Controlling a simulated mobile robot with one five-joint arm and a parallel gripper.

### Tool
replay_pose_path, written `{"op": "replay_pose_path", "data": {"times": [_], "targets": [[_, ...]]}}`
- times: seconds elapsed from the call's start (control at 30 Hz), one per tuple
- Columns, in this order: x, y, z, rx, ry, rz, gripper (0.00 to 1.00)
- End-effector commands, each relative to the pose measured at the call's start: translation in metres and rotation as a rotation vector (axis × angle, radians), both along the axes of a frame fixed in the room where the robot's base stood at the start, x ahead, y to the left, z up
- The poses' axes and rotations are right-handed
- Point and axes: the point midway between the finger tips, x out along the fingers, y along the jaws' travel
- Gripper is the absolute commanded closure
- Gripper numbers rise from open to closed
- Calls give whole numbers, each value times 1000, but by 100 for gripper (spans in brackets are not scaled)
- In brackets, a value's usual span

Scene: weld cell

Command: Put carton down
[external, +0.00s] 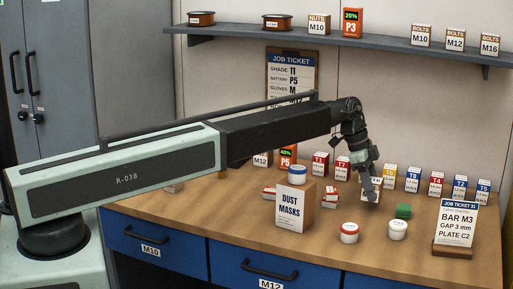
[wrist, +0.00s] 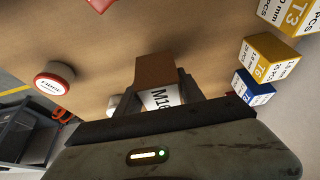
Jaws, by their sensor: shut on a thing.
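My gripper (external: 371,191) is over the wooden bench top (external: 240,238), pointing down, right of the dust masks box. In the wrist view my gripper (wrist: 158,98) is shut on a small carton (wrist: 155,70) with a brown side and a white label reading M16. One finger is on each side of it. In the external view the carton is mostly hidden by the fingers. I cannot tell whether its underside touches the bench.
A dust masks box (external: 291,209) with a blue-and-white tin on top stands left. Several labelled boxes line the back right. A job ticket stand (external: 457,222) is at right.

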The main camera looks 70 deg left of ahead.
Motion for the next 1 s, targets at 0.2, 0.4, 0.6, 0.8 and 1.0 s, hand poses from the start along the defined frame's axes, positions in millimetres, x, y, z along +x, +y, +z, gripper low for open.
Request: {"op": "replay_pose_path", "data": {"times": [0.2,0.4,0.6,0.8,1.0], "targets": [[0,0,-31,-1,-1,0,100],[0,0,-35,-1,-1,0,100],[0,0,-37,-1,-1,0,100],[0,0,-38,0,0,0,33],[0,0,-38,0,0,0,33]]}}
